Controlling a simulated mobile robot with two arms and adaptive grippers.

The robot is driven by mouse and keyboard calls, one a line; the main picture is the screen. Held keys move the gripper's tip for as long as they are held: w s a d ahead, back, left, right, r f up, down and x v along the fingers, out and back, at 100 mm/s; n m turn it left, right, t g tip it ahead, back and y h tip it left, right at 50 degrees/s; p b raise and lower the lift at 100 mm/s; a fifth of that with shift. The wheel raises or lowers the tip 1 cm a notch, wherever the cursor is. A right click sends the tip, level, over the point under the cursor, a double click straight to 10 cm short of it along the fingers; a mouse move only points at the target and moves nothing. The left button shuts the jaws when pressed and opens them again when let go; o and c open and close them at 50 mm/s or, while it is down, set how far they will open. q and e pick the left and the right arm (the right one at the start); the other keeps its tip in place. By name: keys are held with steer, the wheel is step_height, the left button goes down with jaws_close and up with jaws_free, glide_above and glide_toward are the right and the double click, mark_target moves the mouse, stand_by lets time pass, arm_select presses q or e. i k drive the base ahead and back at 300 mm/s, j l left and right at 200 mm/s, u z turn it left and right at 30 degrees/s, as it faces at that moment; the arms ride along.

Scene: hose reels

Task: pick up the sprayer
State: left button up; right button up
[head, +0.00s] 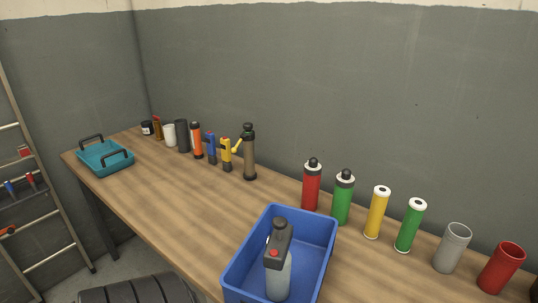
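A dark brown bottle with a black pump-like top (249,155) stands upright near the back of the wooden bench, with a yellow nozzle-like part at its left; it looks like a sprayer. I cannot tell for sure which is the sprayer. Neither of my grippers is in view.
Yellow and blue tools (226,156) stand just left of the brown bottle. Red (311,188) and green bottles and several tubes stand to the right. A teal tray (105,158) is at the far left. The bench's middle left (180,190) is clear. A tire (138,290) lies below.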

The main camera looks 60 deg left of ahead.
mark_target(278, 268)
steer(key=u, duration=1.6)
